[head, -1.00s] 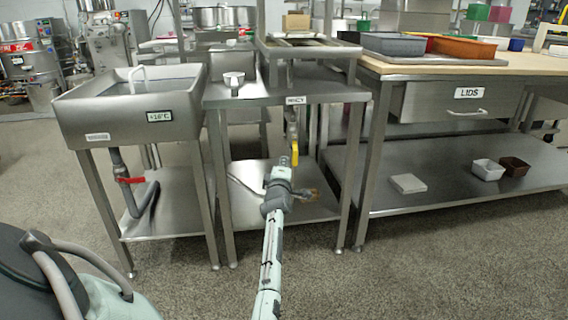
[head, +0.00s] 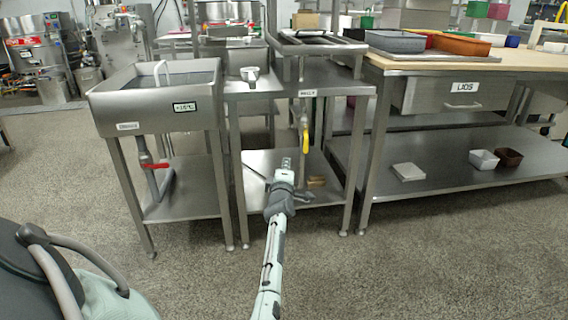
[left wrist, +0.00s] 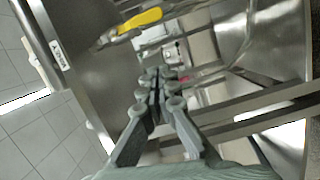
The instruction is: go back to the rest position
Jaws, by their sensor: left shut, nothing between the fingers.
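My left gripper (head: 287,163) reaches forward in the middle of the head view, in front of the lower shelf of the small steel stand (head: 262,160). In the left wrist view its fingers (left wrist: 157,88) are shut with nothing between them. A yellow valve handle (head: 305,141) hangs on a pipe under the stand's top, above and just right of the gripper. The handle also shows at the top of the left wrist view (left wrist: 140,20), apart from the fingers. My right gripper is in neither view now.
A steel sink (head: 158,98) with a red-handled drain valve (head: 152,165) stands to the left. A long table (head: 462,97) with a "LIDS" drawer stands to the right; its lower shelf holds a white bin (head: 484,159) and a brown bin (head: 509,157). The floor in front is clear.

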